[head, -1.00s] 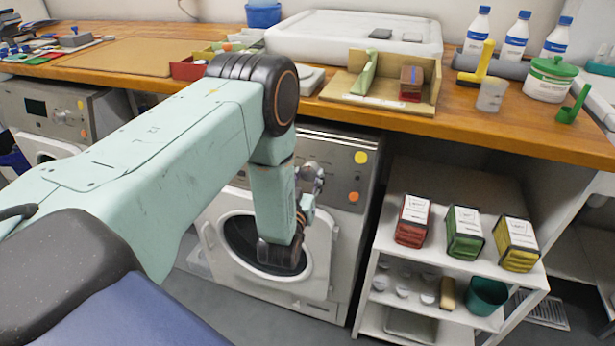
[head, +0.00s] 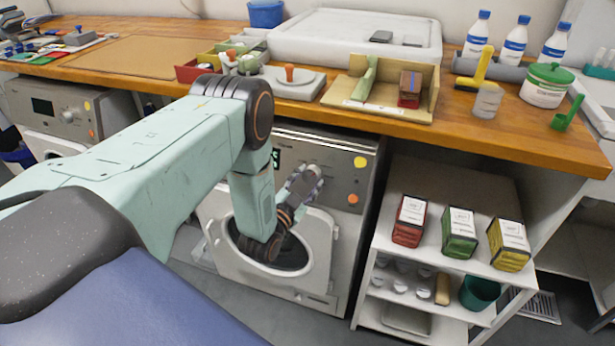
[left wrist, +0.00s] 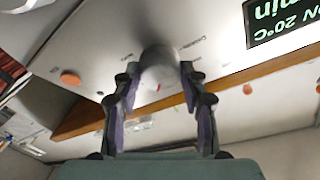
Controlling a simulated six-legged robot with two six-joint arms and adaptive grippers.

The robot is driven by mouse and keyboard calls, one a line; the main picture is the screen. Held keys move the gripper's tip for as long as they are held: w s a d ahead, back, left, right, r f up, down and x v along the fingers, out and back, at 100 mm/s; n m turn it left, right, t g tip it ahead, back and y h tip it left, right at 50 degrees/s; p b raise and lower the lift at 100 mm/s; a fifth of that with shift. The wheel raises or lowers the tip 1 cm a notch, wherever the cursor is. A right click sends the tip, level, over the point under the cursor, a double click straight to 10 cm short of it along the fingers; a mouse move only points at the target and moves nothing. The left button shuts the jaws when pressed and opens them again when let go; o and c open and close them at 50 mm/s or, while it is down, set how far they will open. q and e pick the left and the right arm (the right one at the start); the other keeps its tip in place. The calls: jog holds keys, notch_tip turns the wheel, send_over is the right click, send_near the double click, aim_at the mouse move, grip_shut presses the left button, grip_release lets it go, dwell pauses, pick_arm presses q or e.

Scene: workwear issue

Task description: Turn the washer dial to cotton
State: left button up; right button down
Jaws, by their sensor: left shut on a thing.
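The front washer (head: 337,262) stands under the counter, with its round door below a grey control panel. My left gripper (head: 316,171) is at the panel, shut on the pale grey dial. In the left wrist view the dial (left wrist: 160,70) sits between the two fingers, touching them at its sides. A lit display (left wrist: 285,20) reads upside down, with "20°C" and "min" legible. My right gripper is out of view.
A yellow button (head: 361,161) and an orange button (head: 353,199) are right of the dial. The counter (head: 480,133) overhangs the panel. A white shelf (head: 452,256) with red, green and yellow boxes stands close on the right. A second washer (head: 58,112) is at left.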

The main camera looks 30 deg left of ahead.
pick_arm(q)
jog(key=shift+m, duration=0.3)
jog(key=o, duration=1.2)
jog(key=shift+c, duration=0.2)
jog(key=s+d, duration=0.1)
jog(key=s, duration=1.1)
jog(key=shift+d, duration=0.15)
